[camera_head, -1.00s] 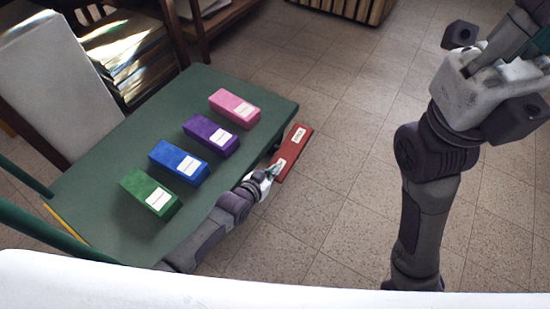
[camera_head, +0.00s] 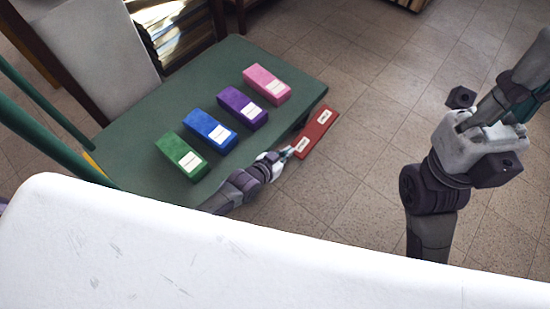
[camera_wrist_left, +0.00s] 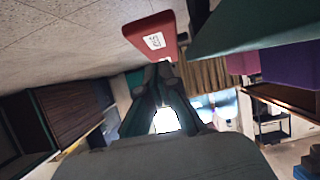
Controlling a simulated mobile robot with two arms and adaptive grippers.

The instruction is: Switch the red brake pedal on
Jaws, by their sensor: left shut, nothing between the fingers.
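The red brake pedal (camera_head: 317,131) is a long red block with a white label near each end, beside the right edge of the green table. In the left wrist view the red pedal (camera_wrist_left: 148,27) is just beyond my fingertips, one label facing me. My left gripper (camera_head: 287,153) is shut and empty at the pedal's near end. In the wrist view its fingertips (camera_wrist_left: 158,70) come together just below the label; I cannot tell whether they touch. My right gripper (camera_head: 485,145) is raised at the right; its fingers run toward the picture's edge and their opening is unclear.
The green table (camera_head: 285,75) holds pink (camera_head: 266,84), purple (camera_head: 242,108), blue (camera_head: 209,130) and green (camera_head: 181,156) blocks in a slanting row. A white panel (camera_head: 90,50) stands at the left. Tiled floor (camera_head: 385,110) is clear right of the pedal.

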